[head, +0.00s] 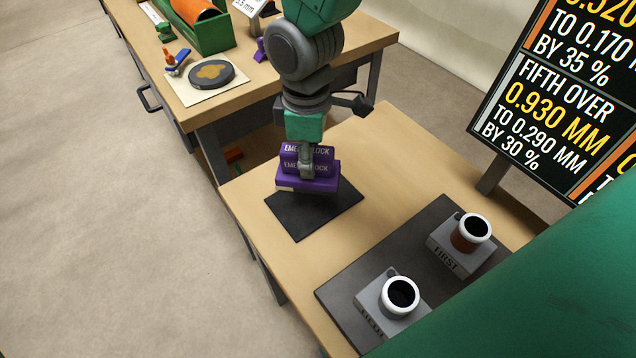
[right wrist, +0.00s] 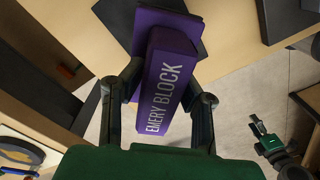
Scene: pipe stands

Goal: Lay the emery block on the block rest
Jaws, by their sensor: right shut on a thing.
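The purple emery block (head: 296,184) has white lettering and a wider lower part. My right gripper (head: 307,170) is shut on its upper part and holds it from above. The block rest appears to be the flat black pad (head: 330,216) on the wooden table; the block is over the pad's back left part. I cannot tell for sure whether it touches the pad. In the right wrist view the emery block (right wrist: 165,85) sits between the two fingers of my right gripper (right wrist: 163,95).
A dark mat (head: 350,275) at the front right bears two grey stands with white-rimmed cups, one stand marked FIRST (head: 447,258). A second bench (head: 230,95) behind holds a green tray (head: 205,32) and a round dark disc (head: 212,74). A lettered board (head: 560,90) stands at right.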

